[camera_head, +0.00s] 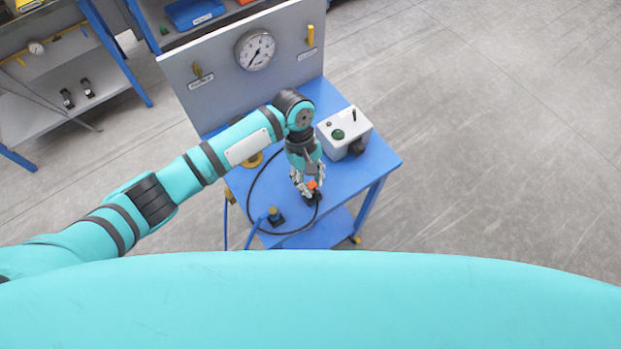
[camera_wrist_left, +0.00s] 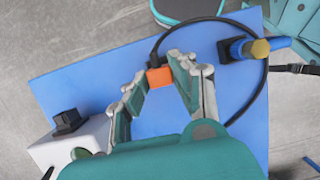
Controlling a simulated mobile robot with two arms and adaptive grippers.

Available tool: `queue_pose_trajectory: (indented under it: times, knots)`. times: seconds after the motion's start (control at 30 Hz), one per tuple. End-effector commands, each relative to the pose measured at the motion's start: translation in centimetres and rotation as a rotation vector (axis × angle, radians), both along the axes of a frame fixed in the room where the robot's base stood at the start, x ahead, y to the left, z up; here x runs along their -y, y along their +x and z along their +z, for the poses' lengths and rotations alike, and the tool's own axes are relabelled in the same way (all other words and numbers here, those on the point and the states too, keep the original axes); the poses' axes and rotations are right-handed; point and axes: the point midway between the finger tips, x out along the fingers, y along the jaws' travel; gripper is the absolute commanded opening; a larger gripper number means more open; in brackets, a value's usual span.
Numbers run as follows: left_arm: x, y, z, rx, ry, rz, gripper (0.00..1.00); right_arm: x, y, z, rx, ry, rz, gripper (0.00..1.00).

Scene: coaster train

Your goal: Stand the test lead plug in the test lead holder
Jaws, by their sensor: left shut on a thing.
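The test lead plug (camera_head: 313,185) shows an orange body with a black end and a thin black cable, low over the blue table. In the left wrist view, the orange part of the plug (camera_wrist_left: 160,77) sits between my left fingertips. My left gripper (camera_head: 307,184) is shut on it, near the table's front edge. I cannot tell whether the plug touches the table. No test lead holder can be made out for sure; a brass round piece (camera_head: 252,160) lies partly behind my left arm. My right gripper is not in view.
A blue hose end with a brass tip (camera_head: 274,212) stands at a black block, left of the plug. A grey control box (camera_head: 344,133) stands at the table's right. A gauge panel (camera_head: 225,75) rises at the back. The black cable (camera_head: 249,195) loops across the blue table (camera_head: 365,170).

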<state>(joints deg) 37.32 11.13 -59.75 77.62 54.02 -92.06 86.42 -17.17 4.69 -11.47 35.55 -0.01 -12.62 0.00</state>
Motion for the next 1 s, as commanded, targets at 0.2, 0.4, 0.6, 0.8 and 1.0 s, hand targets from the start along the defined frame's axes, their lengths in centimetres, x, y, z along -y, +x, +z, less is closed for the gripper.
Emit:
queue_pose_trajectory:
  times: [0.2, 0.4, 0.6, 0.8, 1.0]
  knots:
    - [0.1, 0.0, 0.0, 0.001, -0.001, -0.001, 0.00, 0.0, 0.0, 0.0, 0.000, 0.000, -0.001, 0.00]
    - [0.0, 0.0, 0.0, 0.001, -0.001, -0.001, 0.00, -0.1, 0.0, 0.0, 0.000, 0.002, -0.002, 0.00]
    - [0.1, 0.0, -0.3, 0.000, 0.000, 0.000, 0.00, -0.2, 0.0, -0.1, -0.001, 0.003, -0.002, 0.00]
    - [0.1, 0.0, -0.7, 0.000, 0.000, 0.000, 0.00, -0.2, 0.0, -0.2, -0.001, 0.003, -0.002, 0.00]
    - [0.0, 0.0, -1.1, 0.000, 0.000, 0.000, 0.00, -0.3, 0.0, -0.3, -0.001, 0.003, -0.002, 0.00]
